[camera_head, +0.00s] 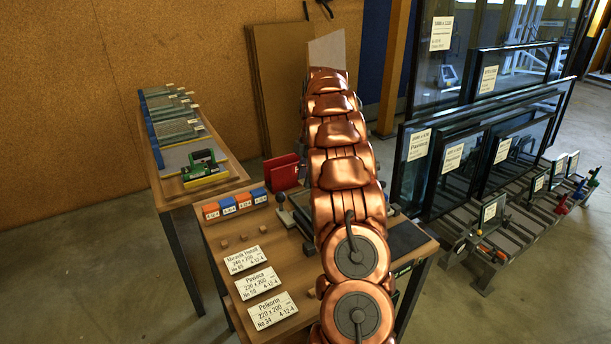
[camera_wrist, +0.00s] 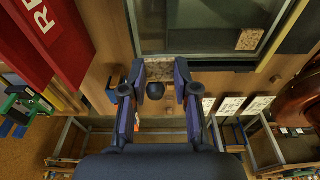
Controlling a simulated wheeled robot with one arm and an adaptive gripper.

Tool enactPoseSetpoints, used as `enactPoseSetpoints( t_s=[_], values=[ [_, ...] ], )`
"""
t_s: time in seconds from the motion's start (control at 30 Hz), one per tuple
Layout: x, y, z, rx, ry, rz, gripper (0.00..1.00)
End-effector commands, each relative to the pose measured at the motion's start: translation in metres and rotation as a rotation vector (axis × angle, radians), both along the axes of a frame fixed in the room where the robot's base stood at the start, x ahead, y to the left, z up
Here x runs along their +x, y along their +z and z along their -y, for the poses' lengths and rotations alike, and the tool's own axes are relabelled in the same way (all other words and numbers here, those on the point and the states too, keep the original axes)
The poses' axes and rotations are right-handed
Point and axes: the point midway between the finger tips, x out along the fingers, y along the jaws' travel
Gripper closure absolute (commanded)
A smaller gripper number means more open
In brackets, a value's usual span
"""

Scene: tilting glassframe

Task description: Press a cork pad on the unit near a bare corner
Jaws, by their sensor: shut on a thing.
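My gripper (camera_wrist: 161,76) shows in the wrist view, its two dark blue fingers shut on a speckled cork pad (camera_wrist: 160,69). The held pad is at the near edge of a glass unit with a dark frame (camera_wrist: 153,52); I cannot tell whether it touches. Another cork pad (camera_wrist: 248,39) lies on the glass near the unit's right corner in this view. In the head view my arm hides the gripper and most of the unit. Small brown cork pieces (camera_head: 224,243) lie on the table (camera_head: 215,262) left of my arm.
A dark round knob (camera_wrist: 155,91) shows between the fingers. Label cards (camera_head: 259,282) lie at the table's front left, with coloured blocks (camera_head: 228,206) and a red holder (camera_head: 281,171) behind. Glass panes (camera_head: 468,160) stand in a rack on the right.

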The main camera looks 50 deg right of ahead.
Motion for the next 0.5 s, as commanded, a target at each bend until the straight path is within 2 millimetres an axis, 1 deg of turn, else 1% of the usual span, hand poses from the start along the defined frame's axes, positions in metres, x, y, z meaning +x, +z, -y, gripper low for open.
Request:
enactPoseSetpoints(
  t_s=[0.03,0.1,0.4,0.5],
  values=[
    [0.0,-0.008,0.0,0.001,0.0,0.0,0.79],
    [0.0,-0.013,0.0,0.001,0.0,-0.001,0.79],
    [0.0,-0.036,0.0,0.001,-0.002,0.0,0.79],
    [0.0,-0.041,0.0,0.0,-0.001,0.0,0.79]
  ],
)
